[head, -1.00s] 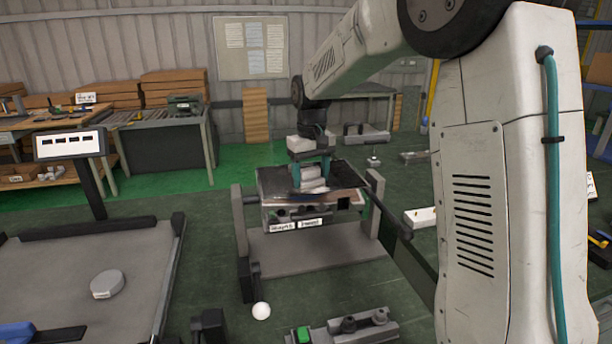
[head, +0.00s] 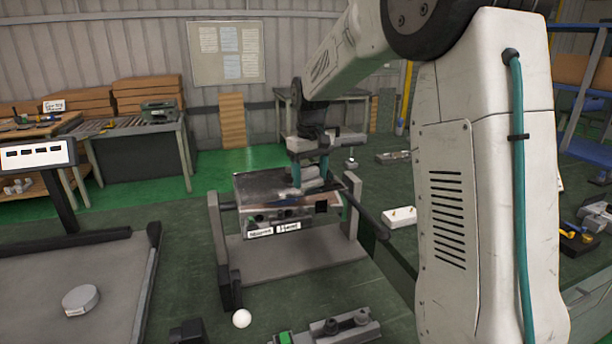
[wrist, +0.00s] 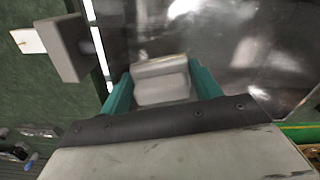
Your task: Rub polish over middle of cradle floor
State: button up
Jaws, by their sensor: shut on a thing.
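The cradle appears to be the metal box (head: 262,216) with small labels on its front, held between two grey uprights on a stand. Its top is a dark, glossy floor (head: 258,186), which also fills much of the wrist view (wrist: 235,50). My gripper (head: 311,178) is over the right part of this floor. Its teal fingers are shut on a pale grey-white block-like pad (wrist: 161,80). The pad is low at the surface; I cannot tell whether it touches. A brownish smeared patch shows near the front edge in the head view.
Grey uprights (head: 352,200) flank the cradle, and a dark bar runs off its right side. A white ball (head: 241,318) and a grey fixture (head: 335,328) are in front. A white block (head: 399,217) lies right.

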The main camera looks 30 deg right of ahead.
aim_at(257, 178)
jog(key=shift+w+a+r, duration=0.15)
jog(key=shift+w+a, duration=0.3)
jog(key=shift+a, duration=1.8)
jog(key=shift+w+a+r, duration=0.1)
jog(key=shift+w+a, duration=0.35)
jog(key=shift+a, duration=1.8)
jog(key=shift+w+a+r, duration=0.15)
jog(key=shift+w+a, duration=0.3)
jog(key=shift+a, duration=1.8)
notch_tip(257, 178, up, 6)
jog(key=shift+r, duration=0.1)
notch_tip(257, 178, up, 3)
jog(key=shift+f, duration=0.1)
